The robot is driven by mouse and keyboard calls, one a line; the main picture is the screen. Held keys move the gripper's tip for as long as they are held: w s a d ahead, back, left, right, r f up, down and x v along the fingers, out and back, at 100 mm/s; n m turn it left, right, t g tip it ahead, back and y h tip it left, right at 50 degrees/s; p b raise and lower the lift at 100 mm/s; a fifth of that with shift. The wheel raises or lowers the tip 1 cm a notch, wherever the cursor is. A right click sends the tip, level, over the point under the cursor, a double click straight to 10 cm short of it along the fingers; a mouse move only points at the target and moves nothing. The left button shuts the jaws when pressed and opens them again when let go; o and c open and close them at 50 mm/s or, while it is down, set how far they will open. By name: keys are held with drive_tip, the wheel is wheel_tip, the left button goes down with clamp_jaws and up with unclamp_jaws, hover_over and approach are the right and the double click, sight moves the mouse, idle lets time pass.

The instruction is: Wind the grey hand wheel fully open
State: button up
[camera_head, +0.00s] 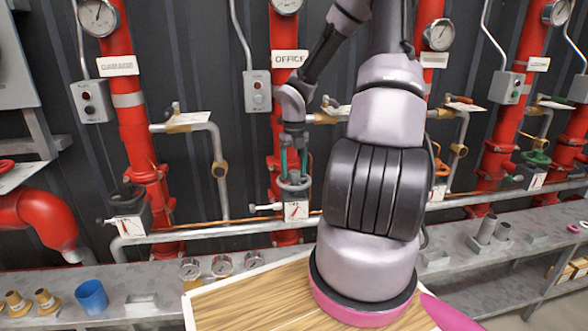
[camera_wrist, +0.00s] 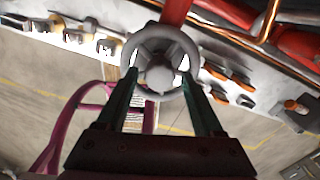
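The grey hand wheel (camera_wrist: 160,77) faces the camera in the wrist view, with a round hub, spokes and a thick rim. In the head view the hand wheel (camera_head: 294,184) sits low on the red pipe below the OFFICE sign, under my gripper (camera_head: 293,160). In the wrist view my gripper (camera_wrist: 160,71) has its two teal fingers spread, one on each side of the hub. The fingertips overlap the wheel's rim and openings. I cannot tell whether they touch it. A clear gap shows between the fingers and the hub.
A horizontal grey pipe (camera_head: 240,231) runs along the wall near the wheel. A dial plate (camera_head: 297,210) is just below it. A grey shelf (camera_head: 125,300) holds loose gauges, brass fittings and a blue cup (camera_head: 91,296). Other red pipes (camera_head: 130,120) stand to both sides.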

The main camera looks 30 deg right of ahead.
drive_tip(key=m, duration=0.5)
drive_tip(key=shift+m, duration=0.3)
drive_tip(key=m, duration=0.3)
drive_tip(key=shift+m, duration=0.3)
drive_tip(key=m, duration=0.8)
drive_tip(key=shift+m, duration=0.4)
drive_tip(key=m, duration=0.6)
